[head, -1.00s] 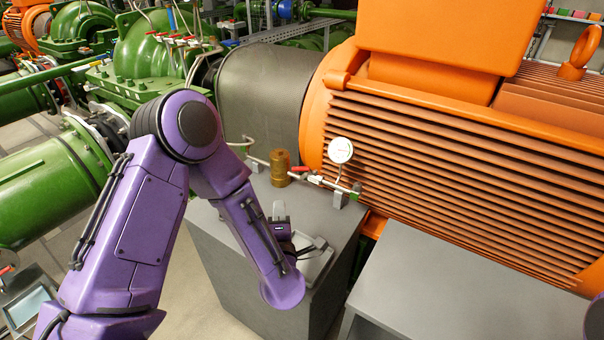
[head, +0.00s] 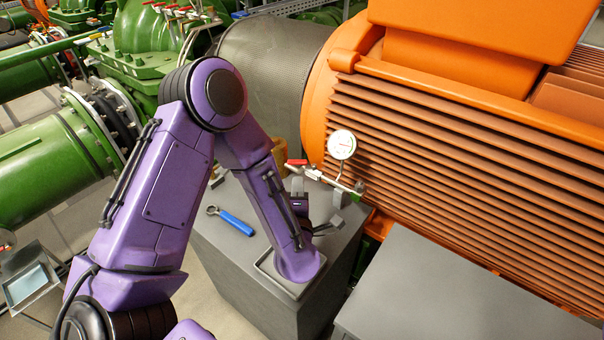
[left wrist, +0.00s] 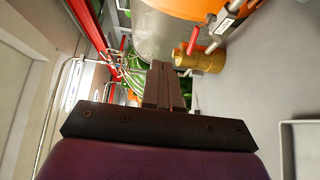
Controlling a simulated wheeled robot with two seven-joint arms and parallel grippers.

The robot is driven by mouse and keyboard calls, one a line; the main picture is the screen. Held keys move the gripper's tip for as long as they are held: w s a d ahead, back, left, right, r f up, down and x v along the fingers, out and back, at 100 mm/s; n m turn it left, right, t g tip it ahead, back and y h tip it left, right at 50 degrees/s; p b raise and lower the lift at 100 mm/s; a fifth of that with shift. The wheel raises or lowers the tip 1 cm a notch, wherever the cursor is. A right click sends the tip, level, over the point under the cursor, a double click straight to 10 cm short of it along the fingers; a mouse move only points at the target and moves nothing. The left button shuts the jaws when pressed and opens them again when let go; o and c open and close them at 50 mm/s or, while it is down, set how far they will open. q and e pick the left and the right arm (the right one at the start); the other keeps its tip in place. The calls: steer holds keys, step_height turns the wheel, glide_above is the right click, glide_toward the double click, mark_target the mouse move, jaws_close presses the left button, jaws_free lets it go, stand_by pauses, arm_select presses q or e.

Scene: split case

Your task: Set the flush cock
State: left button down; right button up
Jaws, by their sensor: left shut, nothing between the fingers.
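The flush cock appears as a small valve with a red handle (head: 297,162) on a thin pipe beside the round white gauge (head: 342,145). The red handle also shows in the left wrist view (left wrist: 193,40), beside a brass fitting (left wrist: 200,60). My left gripper (head: 297,184) is in front of the valve, above the grey cabinet top. Its fingers (left wrist: 164,84) are together and empty, apart from the handle. My left forearm hides part of the brass fitting (head: 280,155). My right gripper is not seen.
A blue-handled tool (head: 232,219) lies on the grey cabinet (head: 215,262), left of my forearm. A shallow tray (head: 263,267) is partly under my arm. The ribbed orange motor (head: 450,170) stands close behind the gauge. A grey box top (head: 450,290) is at right.

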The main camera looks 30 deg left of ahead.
arm_select(q)
step_height(320, 180, down, 3)
steer(key=s+b, duration=0.1)
steer(key=b, duration=0.6)
glide_toward(297, 164)
steer(key=p+x, duration=0.4)
steer(key=x, duration=0.1)
steer(key=shift+w+a+p, duration=0.1)
steer(key=shift+w+p, duration=0.15)
steer(key=shift+p, duration=0.1)
steer(key=shift+w+a+f, duration=0.2)
steer(key=shift+w+a, duration=0.15)
steer(key=shift+w, duration=0.25)
